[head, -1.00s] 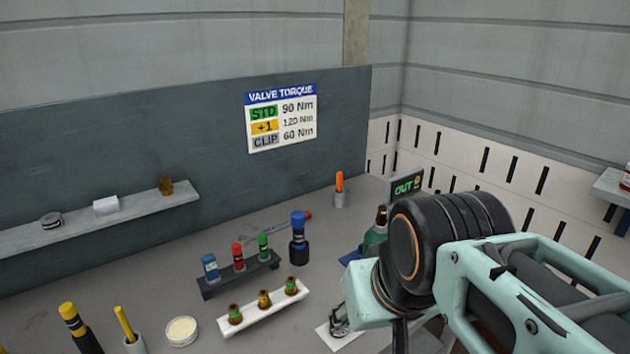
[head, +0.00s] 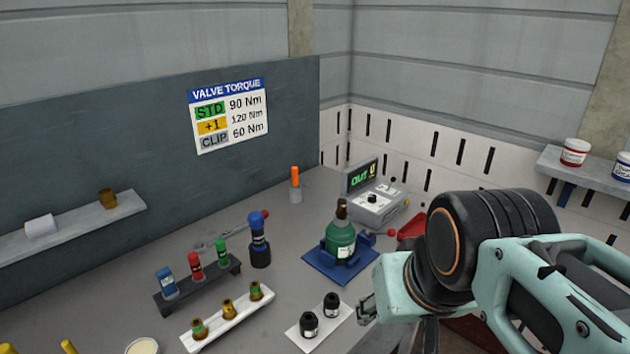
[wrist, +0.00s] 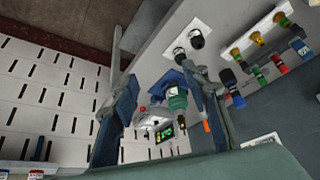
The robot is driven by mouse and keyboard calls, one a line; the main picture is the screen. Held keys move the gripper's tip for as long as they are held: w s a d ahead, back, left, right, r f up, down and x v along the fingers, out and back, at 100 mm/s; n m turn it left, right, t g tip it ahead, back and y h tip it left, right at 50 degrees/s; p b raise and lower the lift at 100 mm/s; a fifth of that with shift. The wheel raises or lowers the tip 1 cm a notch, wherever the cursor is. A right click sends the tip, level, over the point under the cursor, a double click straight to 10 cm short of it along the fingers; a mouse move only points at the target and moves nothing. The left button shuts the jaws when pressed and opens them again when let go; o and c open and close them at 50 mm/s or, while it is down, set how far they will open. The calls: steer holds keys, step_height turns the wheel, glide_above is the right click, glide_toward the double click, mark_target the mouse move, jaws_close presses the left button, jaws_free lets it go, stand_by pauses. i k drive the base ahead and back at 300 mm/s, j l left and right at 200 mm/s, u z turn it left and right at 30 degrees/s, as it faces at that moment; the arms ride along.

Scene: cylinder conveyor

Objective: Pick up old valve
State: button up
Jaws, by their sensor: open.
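A green cylinder (head: 341,242) stands upright in a blue holder (head: 325,265) on the bench. A dark brown valve (head: 341,209) sits on its top; I take this as the old valve. The cylinder also shows in the wrist view (wrist: 177,99), between and beyond the fingers. My gripper (wrist: 160,62) is open with nothing between its fingers. In the head view one fingertip shows at the front right of the cylinder, apart from it; the arm hides the rest.
A white rack (head: 228,322) holds several brass valves. A dark rack (head: 200,285) holds blue, red and green pieces. Two black caps stand on a white plate (head: 338,320). A grey box (head: 379,207) with an OUT display stands behind the cylinder. A blue-black tool (head: 260,243) stands left.

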mark_target(341, 211)
steer(key=i+l+u, duration=0.15)
steer(key=u, duration=0.65)
steer(key=i+l+u, duration=0.2)
steer(key=l, duration=0.2)
steer(key=l+u, duration=0.35)
steer(key=l, duration=0.8)
steer(key=l+u, duration=0.25)
steer(key=l, duration=0.15)
steer(key=i+l+z, duration=0.2)
steer(key=k+j, duration=0.05)
steer(key=k, duration=0.05)
